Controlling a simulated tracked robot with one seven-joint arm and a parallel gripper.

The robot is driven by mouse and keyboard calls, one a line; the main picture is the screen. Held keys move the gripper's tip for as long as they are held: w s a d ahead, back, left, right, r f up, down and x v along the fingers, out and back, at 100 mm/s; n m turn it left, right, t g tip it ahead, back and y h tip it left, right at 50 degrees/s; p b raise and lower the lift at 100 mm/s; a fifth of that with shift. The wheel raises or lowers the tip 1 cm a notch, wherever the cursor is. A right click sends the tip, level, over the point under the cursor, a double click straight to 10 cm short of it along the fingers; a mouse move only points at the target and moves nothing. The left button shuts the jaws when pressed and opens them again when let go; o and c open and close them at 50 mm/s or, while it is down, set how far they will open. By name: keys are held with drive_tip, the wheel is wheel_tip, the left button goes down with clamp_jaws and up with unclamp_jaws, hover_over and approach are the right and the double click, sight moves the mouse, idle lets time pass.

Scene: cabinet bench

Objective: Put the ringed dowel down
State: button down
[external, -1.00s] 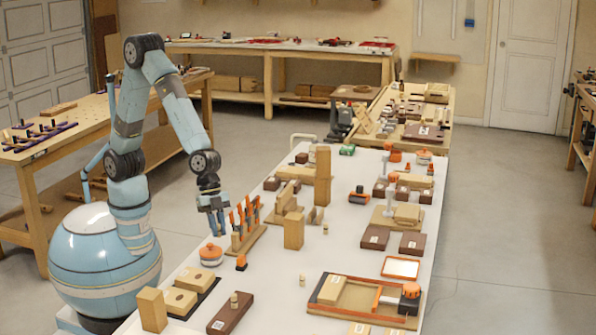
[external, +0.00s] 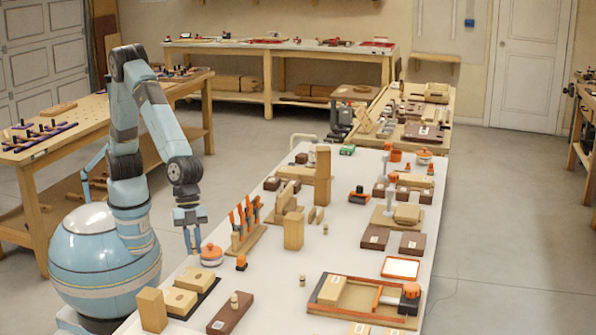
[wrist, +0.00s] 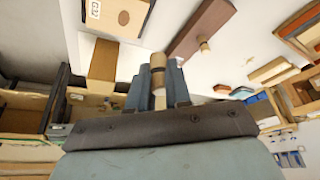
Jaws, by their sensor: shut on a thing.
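The ringed dowel (wrist: 158,66) is pale wood with a darker ring. In the wrist view it stands out between the two blue-grey fingers of my gripper (wrist: 160,88), which is shut on it. In the external view my gripper (external: 191,240) points down at the left edge of the white bench (external: 275,255), just left of the round orange-lidded pot (external: 211,255). The dowel is hard to make out there. I cannot tell whether its lower end touches anything.
A rack of orange-handled tools (external: 246,228) stands to the right of my gripper. Pale blocks on a dark tray (external: 206,293) and a brown block with a peg (external: 230,313) lie nearer. The bench middle has bare room.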

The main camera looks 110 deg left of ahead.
drive_tip(key=d, duration=0.2)
hover_over(223, 322)
drive_tip(key=s+a, duration=0.2)
drive_tip(key=f, duration=0.9)
drive_tip(key=shift+w+d, duration=0.15)
drive_tip(key=shift+w, duration=0.05)
drive_tip(key=shift+w+d+f, duration=0.2)
drive_tip(key=shift+w+f, duration=0.1)
drive_tip(key=shift+f, duration=1.6)
drive_tip(key=c, duration=1.1)
unclamp_jaws()
drive_tip(key=shift+o, duration=0.2)
